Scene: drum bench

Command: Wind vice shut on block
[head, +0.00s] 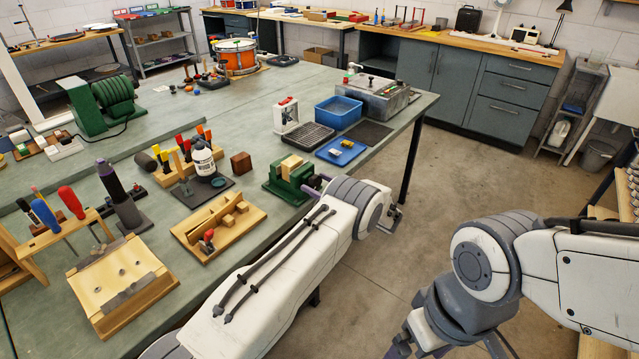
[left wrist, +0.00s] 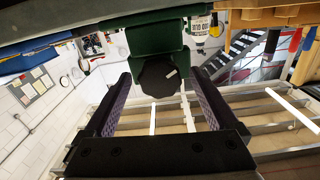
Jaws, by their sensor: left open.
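The green vice (head: 286,186) stands at the bench edge, with a pale wooden block (head: 291,165) in its top between the jaws. My left gripper (head: 317,184) is at the vice's front side, mostly hidden behind my own wrist. In the left wrist view my left gripper (left wrist: 160,98) is open. Its two fingers stand on either side of the vice's dark round knob (left wrist: 158,76), which carries a white mark. A gap shows between knob and fingers. The green vice body (left wrist: 155,42) is behind the knob. My right arm hangs off the bench at lower right; its gripper's fingers cannot be made out.
Left of the vice is a wooden tray (head: 250,219) with small blocks. Behind it are a blue dish (head: 341,152), a dark ribbed tray (head: 305,138) and a blue bin (head: 338,112). A white bottle (head: 203,158) stands further left. The floor right of the bench is clear.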

